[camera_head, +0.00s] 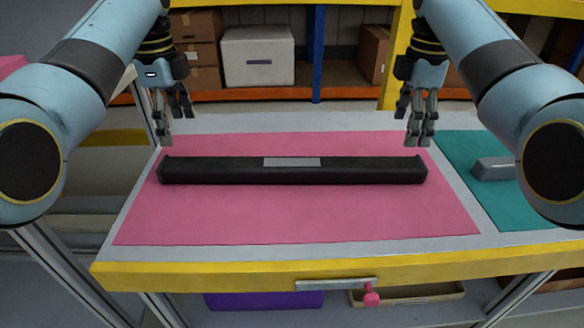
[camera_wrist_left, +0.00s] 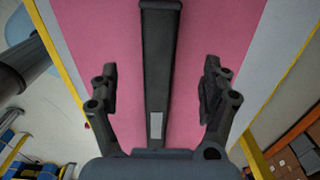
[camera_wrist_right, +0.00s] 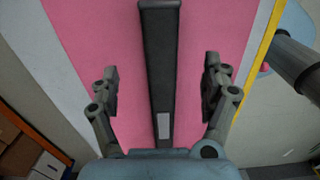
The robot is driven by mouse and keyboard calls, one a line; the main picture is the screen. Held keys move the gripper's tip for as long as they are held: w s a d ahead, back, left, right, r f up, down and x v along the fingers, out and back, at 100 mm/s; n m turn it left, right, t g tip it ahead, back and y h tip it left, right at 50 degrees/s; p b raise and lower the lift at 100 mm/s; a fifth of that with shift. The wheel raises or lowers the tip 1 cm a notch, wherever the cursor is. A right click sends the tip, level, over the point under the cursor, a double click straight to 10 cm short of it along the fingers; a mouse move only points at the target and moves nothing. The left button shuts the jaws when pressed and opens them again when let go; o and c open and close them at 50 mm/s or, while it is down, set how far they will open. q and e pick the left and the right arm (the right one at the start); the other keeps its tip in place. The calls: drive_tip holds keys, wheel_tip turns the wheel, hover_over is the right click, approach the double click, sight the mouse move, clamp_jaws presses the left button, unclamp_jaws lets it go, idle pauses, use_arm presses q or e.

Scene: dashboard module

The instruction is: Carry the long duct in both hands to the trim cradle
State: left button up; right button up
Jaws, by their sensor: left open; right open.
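The long duct (camera_head: 225,171) is a black bar with a light grey patch at its middle. It lies across the pink mat (camera_head: 290,215), apart from both grippers. My left gripper (camera_head: 174,113) is open and empty above the duct's left end. In the left wrist view the duct (camera_wrist_left: 160,60) runs between its spread fingers. My right gripper (camera_head: 417,133) is open and empty above the duct's right end. In the right wrist view the duct (camera_wrist_right: 160,60) also runs between the fingers. A grey piece (camera_head: 490,168) on the teal mat may be the trim cradle; my right arm partly hides it.
The grey table has a yellow front edge (camera_head: 230,277). A handle with a pink knob (camera_head: 371,297) sticks out at the front. The teal mat (camera_head: 462,158) lies right of the pink mat. Shelves with boxes (camera_head: 258,57) stand behind. The mat before the duct is clear.

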sight(185, 162)
use_arm(q)
wheel_tip(185, 162, down, 11)
drive_tip(key=shift+r, duration=0.2)
use_arm(e)
wheel_tip(185, 162, down, 11)
drive_tip(key=shift+r, duration=0.2)
use_arm(q)
drive_tip(key=c, duration=1.6)
use_arm(e)
drive_tip(key=c, duration=1.6)
